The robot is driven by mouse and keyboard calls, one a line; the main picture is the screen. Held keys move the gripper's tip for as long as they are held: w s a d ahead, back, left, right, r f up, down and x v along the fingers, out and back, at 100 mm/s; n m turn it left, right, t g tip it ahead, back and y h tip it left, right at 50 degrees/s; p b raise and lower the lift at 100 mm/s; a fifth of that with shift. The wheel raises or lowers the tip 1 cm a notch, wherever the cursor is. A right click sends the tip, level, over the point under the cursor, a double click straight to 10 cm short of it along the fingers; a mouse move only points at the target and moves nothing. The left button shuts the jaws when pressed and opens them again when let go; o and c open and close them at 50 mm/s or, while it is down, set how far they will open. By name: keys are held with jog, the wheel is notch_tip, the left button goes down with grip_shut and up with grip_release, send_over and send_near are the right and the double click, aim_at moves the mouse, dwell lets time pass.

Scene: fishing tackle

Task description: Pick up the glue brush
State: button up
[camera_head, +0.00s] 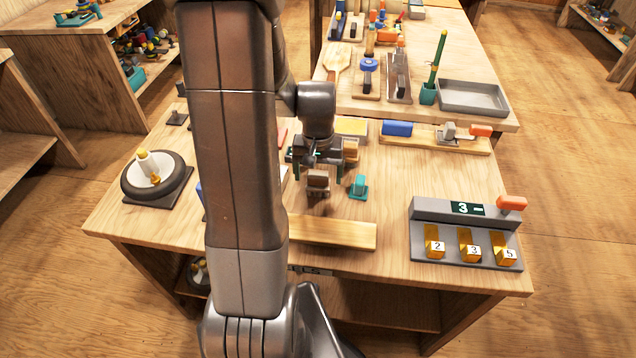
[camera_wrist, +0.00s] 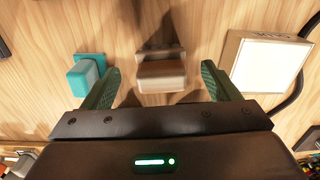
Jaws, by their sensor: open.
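My gripper (camera_head: 318,160) is open and empty above the middle of the near table. In the wrist view its two green fingers stand apart. A small brown block-shaped item (camera_head: 318,182) lies below and just in front of it. In the wrist view this brown item (camera_wrist: 162,75) shows between the fingertips, not gripped. A small teal item (camera_head: 358,187) sits to its right; it is at the left in the wrist view (camera_wrist: 86,75). A tall green and yellow stick (camera_head: 436,62) stands in a teal cup (camera_head: 428,94) on the far table. I cannot tell which item is the glue brush.
A white box (camera_wrist: 265,62) lies beside the brown item in the wrist view. A wooden strip (camera_head: 330,233) lies along the near edge. A grey number panel (camera_head: 430,209) stands at the right, a round dark dish (camera_head: 180,178) at the left. A grey tray (camera_head: 472,97) is behind.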

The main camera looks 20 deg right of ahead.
aim_at(318, 182)
jog(key=shift+w+d+f, duration=0.1)
jog(key=shift+w+f, duration=0.1)
jog(key=shift+f, duration=0.9)
jog(key=shift+w+d+f, duration=0.1)
jog(key=shift+w+f, duration=0.1)
jog(key=shift+f, duration=0.9)
jog(key=shift+c, duration=0.2)
jog(key=c, duration=1)
